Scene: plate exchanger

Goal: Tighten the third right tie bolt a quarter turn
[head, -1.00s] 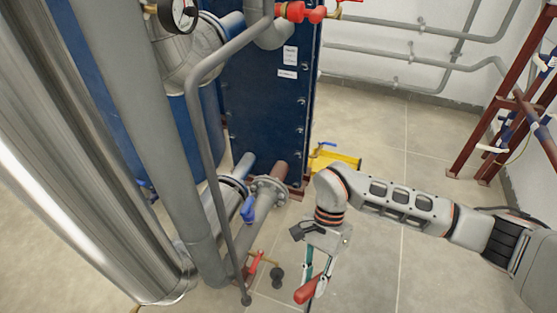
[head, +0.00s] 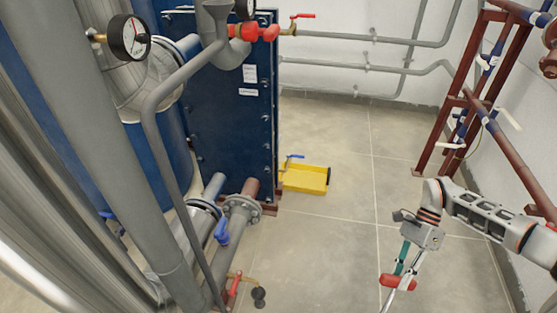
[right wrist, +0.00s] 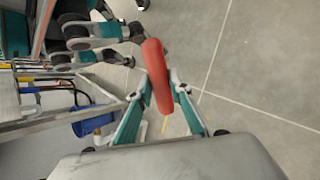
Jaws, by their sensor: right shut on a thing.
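The blue plate exchanger (head: 232,125) stands upright left of centre in the head view. Small bolt ends run down the right edge of its front plate, among them a tie bolt (head: 266,118) partway down; which one counts as third I cannot tell. My right gripper (head: 399,277) is at the lower right, well apart from the exchanger, above open floor. It is shut on a red-handled tool (head: 393,282) with a pale shaft pointing down. In the right wrist view the red handle (right wrist: 157,72) lies between the fingers of my right gripper (right wrist: 163,92). The left gripper does not show.
A yellow tray-like thing (head: 304,180) lies on the floor right of the exchanger. Grey pipes (head: 168,150) and a gauge (head: 129,38) stand in front of it. A dark red pipe rack (head: 462,105) is at the right.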

